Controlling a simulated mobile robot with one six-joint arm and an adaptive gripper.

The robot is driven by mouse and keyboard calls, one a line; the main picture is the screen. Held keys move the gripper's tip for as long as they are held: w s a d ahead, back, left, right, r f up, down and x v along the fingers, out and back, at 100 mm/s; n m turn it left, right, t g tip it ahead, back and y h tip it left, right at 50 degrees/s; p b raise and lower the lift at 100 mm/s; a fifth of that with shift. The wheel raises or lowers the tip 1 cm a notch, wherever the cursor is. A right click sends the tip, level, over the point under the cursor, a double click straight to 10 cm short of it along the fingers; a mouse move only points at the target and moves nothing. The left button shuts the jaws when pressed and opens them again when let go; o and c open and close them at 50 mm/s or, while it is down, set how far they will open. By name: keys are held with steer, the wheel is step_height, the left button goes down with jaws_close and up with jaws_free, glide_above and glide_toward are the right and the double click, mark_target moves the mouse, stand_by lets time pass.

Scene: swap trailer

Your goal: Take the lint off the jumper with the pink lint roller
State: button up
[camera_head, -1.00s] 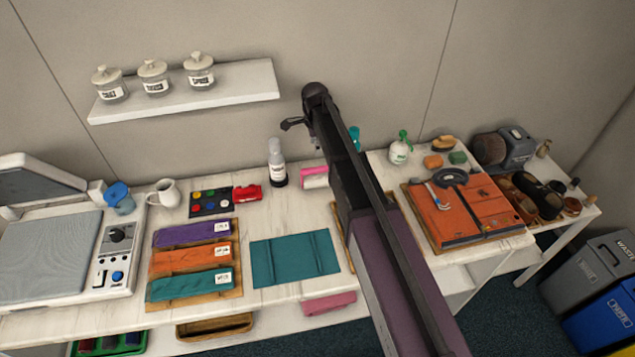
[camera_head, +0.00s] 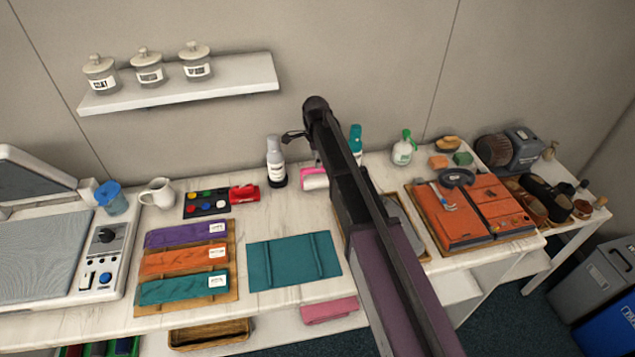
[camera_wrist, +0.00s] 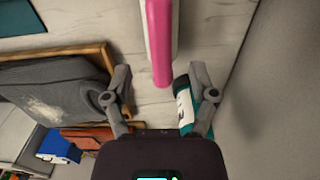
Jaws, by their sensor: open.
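The pink lint roller (camera_head: 313,180) lies on the white table near the wall, partly hidden by my arm in the head view. In the wrist view its pink length (camera_wrist: 160,45) runs from the top edge down between my open fingers. My gripper (camera_wrist: 158,76) is open and empty; I cannot tell its height above the roller. The grey jumper (camera_head: 404,222) lies on a wooden-edged board, largely hidden behind my arm. The wrist view shows the jumper (camera_wrist: 75,92) left of my gripper, with a pale lint patch on it.
A teal bottle (camera_wrist: 184,108) with a white label stands close to my right finger in the wrist view. A grey-white bottle (camera_head: 276,162) stands left of the roller. A teal cloth (camera_head: 293,261) lies in front.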

mark_target(317, 177)
steer(key=shift+f, duration=0.1)
stand_by(0.3)
steer(key=shift+d+f+b, duration=0.15)
steer(key=shift+f+b, duration=2.35)
steer(key=shift+b, duration=0.1)
jaws_close()
